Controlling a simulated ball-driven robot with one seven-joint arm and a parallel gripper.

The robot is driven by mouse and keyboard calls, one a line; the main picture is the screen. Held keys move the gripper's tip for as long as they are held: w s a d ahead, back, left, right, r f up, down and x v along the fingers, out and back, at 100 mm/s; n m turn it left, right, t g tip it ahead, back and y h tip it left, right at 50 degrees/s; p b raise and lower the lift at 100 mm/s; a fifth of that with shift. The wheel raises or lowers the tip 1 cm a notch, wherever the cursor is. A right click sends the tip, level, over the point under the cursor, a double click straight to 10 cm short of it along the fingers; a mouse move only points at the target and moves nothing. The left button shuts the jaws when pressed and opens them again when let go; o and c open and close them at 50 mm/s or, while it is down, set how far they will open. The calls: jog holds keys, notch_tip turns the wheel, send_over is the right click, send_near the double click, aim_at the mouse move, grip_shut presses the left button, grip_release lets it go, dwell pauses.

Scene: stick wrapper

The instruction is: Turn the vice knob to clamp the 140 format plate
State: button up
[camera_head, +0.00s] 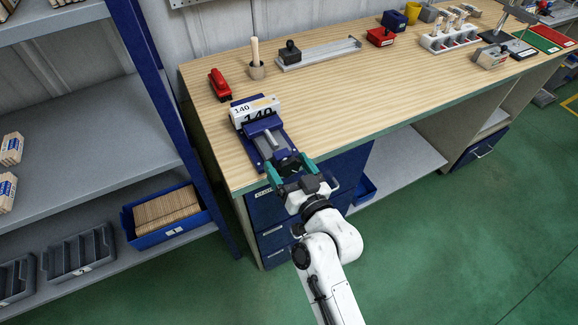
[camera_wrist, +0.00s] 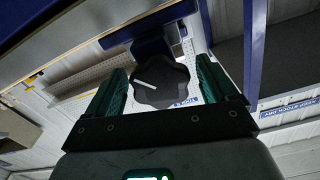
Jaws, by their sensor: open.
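The blue vice (camera_head: 264,136) stands on the wooden workbench near its front left corner. The white 140 format plate (camera_head: 254,110) sits at the back end of the vice, its number facing up and forward. The black lobed vice knob (camera_wrist: 160,82) with a white line mark shows in the wrist view, between the two green fingers. My gripper (camera_head: 290,169) is at the front end of the vice, over the bench edge. In the wrist view my gripper (camera_wrist: 163,88) is open, with a finger on each side of the knob and visible gaps.
On the workbench (camera_head: 330,90) are a red tool (camera_head: 219,85), a cup holding a wooden handle (camera_head: 256,62) and a grey rail (camera_head: 318,53) behind the vice. A blue shelf upright (camera_head: 165,100) stands close on the left.

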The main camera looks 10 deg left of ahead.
jog(key=b+v, duration=0.1)
jog(key=v, duration=1)
jog(key=shift+b, duration=0.35)
jog(key=shift+w, duration=0.15)
